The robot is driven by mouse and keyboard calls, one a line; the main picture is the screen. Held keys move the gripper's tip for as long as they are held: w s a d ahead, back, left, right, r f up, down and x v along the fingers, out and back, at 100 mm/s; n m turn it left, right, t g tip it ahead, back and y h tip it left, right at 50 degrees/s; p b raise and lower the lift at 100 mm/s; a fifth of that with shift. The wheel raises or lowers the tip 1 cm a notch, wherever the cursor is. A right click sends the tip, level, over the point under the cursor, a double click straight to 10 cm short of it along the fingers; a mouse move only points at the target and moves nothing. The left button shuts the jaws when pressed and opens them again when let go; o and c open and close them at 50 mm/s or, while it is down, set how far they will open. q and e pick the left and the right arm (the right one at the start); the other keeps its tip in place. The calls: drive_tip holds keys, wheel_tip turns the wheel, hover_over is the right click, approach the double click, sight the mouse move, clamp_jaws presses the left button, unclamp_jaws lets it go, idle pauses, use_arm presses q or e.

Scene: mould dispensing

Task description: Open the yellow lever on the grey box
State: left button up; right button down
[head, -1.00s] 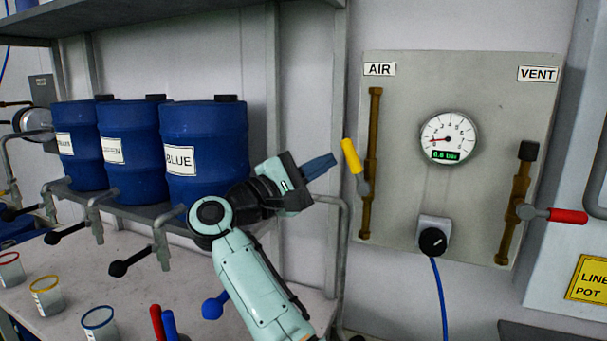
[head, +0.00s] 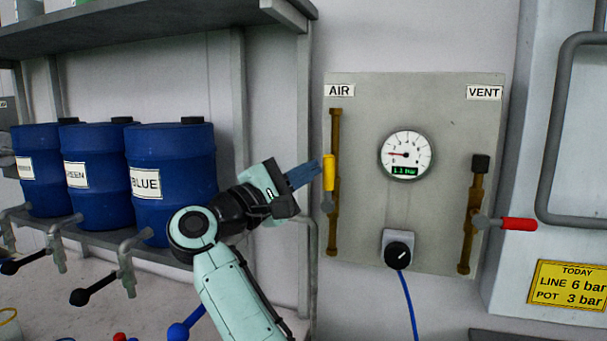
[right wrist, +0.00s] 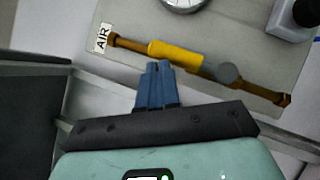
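The yellow lever (head: 328,172) is on the brass AIR pipe (head: 334,225) at the left of the grey box (head: 440,130). It stands upright, nearly in line with the pipe. It also shows in the right wrist view (right wrist: 176,54), lying along the pipe. My right gripper (head: 316,168) is just left of the lever. Its blue fingers are together, with their tips at or very near the lever's side; I cannot tell whether they touch. Nothing shows between them. The gauge (head: 404,155) seems to read about 1.1 bar. My left gripper is out of view.
A red lever (head: 518,224) sticks out rightward from the VENT pipe. A black knob (head: 398,253) with a blue cable is below the gauge. Blue drums (head: 172,170) stand on a rack at the left, with a shelf (head: 150,28) above. A yellow sign (head: 570,285) is lower right.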

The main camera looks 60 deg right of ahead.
drive_tip(key=shift+s, duration=0.1)
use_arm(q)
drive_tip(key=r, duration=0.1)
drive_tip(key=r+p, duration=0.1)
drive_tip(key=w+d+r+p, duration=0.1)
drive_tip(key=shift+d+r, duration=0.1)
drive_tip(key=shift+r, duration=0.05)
use_arm(e)
drive_tip(key=w+a, duration=0.4)
drive_tip(key=a, duration=1)
drive_tip(key=shift+a+f, duration=0.25)
drive_tip(key=shift+f, duration=0.15)
